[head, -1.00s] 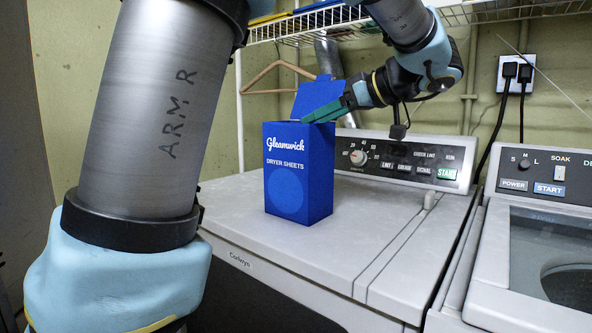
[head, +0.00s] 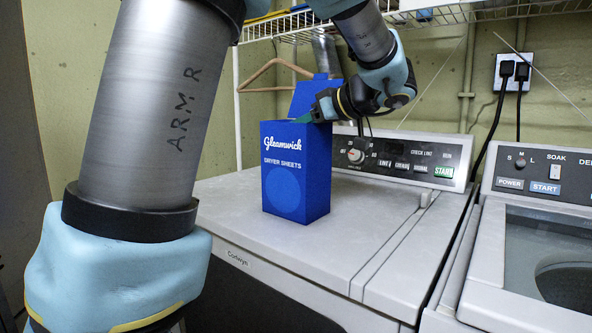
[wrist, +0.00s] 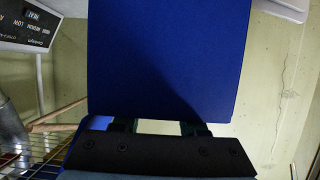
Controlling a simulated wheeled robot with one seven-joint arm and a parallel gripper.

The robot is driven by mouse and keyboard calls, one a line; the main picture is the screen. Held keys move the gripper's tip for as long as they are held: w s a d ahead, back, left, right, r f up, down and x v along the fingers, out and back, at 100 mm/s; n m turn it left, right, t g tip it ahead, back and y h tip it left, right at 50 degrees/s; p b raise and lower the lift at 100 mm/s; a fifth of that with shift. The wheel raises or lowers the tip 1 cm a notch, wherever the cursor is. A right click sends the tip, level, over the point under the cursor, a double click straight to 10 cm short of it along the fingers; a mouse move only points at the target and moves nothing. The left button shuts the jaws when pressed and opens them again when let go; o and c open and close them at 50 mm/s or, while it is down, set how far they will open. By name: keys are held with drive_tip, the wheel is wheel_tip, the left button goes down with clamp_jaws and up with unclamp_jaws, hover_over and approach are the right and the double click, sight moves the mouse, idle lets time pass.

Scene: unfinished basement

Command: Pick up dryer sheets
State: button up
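The blue dryer sheets box (head: 297,180) stands upright on the lid of the left machine, its flap (head: 311,95) raised at the back. My gripper (head: 302,119) is at the box's open top, in front of the raised flap; only a small green part of its fingers shows there. In the wrist view the flap (wrist: 165,55) fills the upper middle. My gripper's two dark fingers (wrist: 160,128) are apart at the flap's lower edge. A pale patch (wrist: 158,127) shows between them; I cannot tell whether it is a sheet. The inside of the box is hidden in the head view.
The machine's lid (head: 360,225) is clear around the box. Its control panel (head: 405,160) stands behind. A second machine (head: 535,250) is at the right. A wire shelf (head: 450,14) hangs above, with a wooden hanger (head: 270,72) at the left.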

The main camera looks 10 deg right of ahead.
clamp_jaws()
idle(1.1)
